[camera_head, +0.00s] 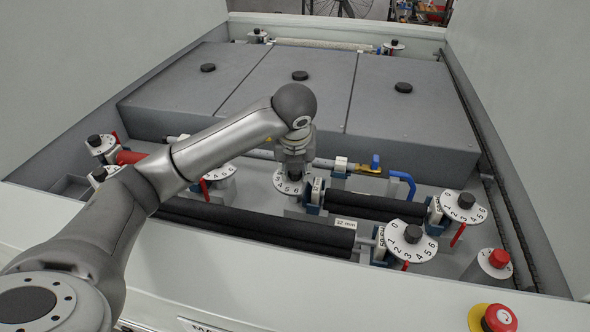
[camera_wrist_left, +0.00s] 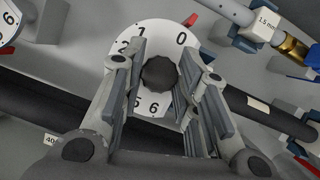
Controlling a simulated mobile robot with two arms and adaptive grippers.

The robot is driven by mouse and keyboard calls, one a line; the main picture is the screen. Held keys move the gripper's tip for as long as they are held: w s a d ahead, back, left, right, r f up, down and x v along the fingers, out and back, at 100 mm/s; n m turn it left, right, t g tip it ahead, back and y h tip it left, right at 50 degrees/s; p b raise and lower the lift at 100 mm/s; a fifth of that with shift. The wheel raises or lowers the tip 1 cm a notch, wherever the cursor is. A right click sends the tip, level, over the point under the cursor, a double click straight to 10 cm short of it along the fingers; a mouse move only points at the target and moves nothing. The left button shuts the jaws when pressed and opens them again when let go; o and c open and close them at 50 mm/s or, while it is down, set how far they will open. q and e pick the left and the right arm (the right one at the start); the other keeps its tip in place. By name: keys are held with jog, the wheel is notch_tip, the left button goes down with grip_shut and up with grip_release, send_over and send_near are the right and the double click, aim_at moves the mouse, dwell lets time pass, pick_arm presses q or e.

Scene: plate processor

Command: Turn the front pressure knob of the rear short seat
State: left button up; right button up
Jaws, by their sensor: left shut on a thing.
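A white numbered dial (camera_head: 283,186) with a black pressure knob sits at the left end of the short black roller (camera_head: 375,206). My left gripper (camera_head: 295,160) reaches down over this dial from above and hides the knob in the head view. In the left wrist view the black ribbed knob (camera_wrist_left: 159,73) sits between the two fingers of my left gripper (camera_wrist_left: 160,88), which are shut on it. The dial (camera_wrist_left: 152,36) shows around the knob there, with a red pointer (camera_wrist_left: 191,20) near the 0. My right gripper is not in view.
Other dials stand close by, at the right (camera_head: 461,207) and front right (camera_head: 411,241). A long black roller (camera_head: 255,228) lies in front. A blue-handled pipe (camera_head: 400,182) runs behind. A red emergency button (camera_head: 499,318) is at front right. Grey covers (camera_head: 300,100) fill the back.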

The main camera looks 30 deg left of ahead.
pick_arm(q)
jog(key=shift+r, duration=0.1)
dwell(0.4)
jog(key=o, duration=1)
jog(key=shift+v, duration=5.95)
jog(key=shift+s+d, duration=0.1)
